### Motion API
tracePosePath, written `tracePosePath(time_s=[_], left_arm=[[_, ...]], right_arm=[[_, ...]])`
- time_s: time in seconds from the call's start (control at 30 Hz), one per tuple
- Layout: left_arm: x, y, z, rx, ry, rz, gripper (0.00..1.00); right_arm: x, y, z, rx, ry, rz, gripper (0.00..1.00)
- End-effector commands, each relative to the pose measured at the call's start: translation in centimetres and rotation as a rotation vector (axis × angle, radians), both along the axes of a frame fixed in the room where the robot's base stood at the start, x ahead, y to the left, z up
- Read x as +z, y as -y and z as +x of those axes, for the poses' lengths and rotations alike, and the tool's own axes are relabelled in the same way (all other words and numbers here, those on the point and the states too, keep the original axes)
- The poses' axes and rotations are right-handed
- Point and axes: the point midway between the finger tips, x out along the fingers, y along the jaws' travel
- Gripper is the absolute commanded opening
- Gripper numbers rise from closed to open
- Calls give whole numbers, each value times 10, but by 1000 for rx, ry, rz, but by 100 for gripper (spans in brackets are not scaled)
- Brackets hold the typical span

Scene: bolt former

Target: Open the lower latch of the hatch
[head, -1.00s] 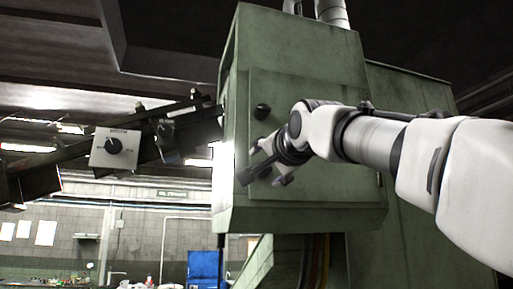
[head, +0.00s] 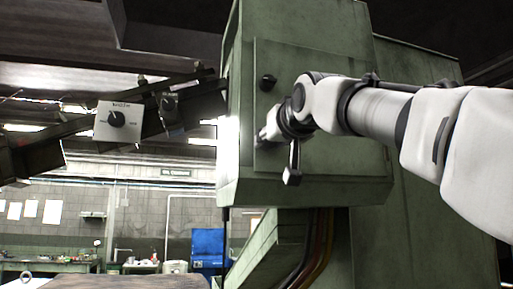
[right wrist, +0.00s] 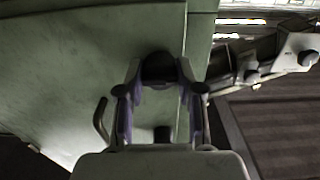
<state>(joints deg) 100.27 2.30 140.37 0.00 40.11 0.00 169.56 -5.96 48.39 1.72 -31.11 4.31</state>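The hatch is a flat panel (head: 335,140) on the green machine housing. Its upper latch is a small black knob (head: 267,82). The lower latch is hidden behind my right gripper in the head view. My right gripper (head: 280,152) is in front of the lower left part of the hatch, its fingers spread, one towards the left and one hanging down. In the right wrist view the gripper (right wrist: 160,82) is open, and a dark knob (right wrist: 158,68) shows between the fingertips. A second dark knob (right wrist: 162,133) shows lower between the fingers. I cannot tell whether anything touches. My left gripper is not in view.
A control box with a black dial (head: 117,120) hangs on a dark slanted beam left of the housing. Dark cables (head: 318,250) run below the housing. A blue cabinet (head: 207,248) stands far behind. The space left of the hatch is clear near the gripper.

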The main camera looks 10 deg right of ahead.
Motion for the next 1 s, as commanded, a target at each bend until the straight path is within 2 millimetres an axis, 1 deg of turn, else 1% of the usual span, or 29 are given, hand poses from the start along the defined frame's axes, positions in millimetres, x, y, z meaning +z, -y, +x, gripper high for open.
tracePosePath(time_s=[0.1, 0.17, 0.33, 0.4, 0.57, 0.73, 0.8, 0.97, 1.0], left_arm=[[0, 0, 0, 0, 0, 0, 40], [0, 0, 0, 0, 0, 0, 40], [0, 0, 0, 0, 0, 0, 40], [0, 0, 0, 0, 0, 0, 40], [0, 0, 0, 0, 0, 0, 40], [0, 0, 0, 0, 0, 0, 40], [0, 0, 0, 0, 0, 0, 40], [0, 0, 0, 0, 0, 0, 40], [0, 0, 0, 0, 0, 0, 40]], right_arm=[[1, 0, -1, 0, 2, 5, 0], [1, 0, -1, 0, 0, 46, 0], [1, 0, -1, -1, -9, 350, 0], [2, 0, -1, -1, -12, 444, 0], [2, 0, -1, 0, -16, 587, 0], [2, 1, -1, -1, -27, 891, 0], [2, 1, -1, 0, -29, 953, 0], [2, 1, -1, -1, -29, 965, 0], [2, 1, -1, -1, -29, 965, 43]])
